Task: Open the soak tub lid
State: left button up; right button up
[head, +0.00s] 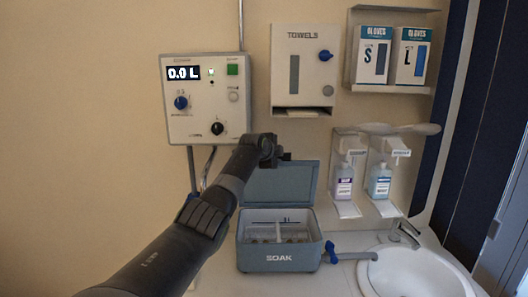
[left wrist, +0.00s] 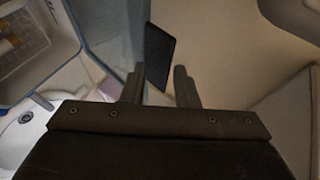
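The soak tub (head: 280,257) is a grey-blue box marked SOAK on the counter. Its lid (head: 287,183) stands raised at the back, and the inside with a pale divided insert shows. The lid (left wrist: 108,35) and part of the tub (left wrist: 45,75) also show in the left wrist view. My left gripper (head: 272,154) is at the lid's top edge, by a dark tab. My right gripper is not in view.
A wall control box (head: 206,98) reading 0.0 L hangs behind my left arm. A towel dispenser (head: 305,75) is above the tub. Two soap bottles (head: 379,182) hang to the right, above a sink (head: 418,272). A blue-handled tap (head: 331,252) is on the tub's right side.

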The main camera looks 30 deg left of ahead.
pick_arm(q)
jog(key=b+v, duration=0.6)
jog(key=v, duration=1.1)
jog(key=shift+a, duration=0.1)
dwell(0.4)
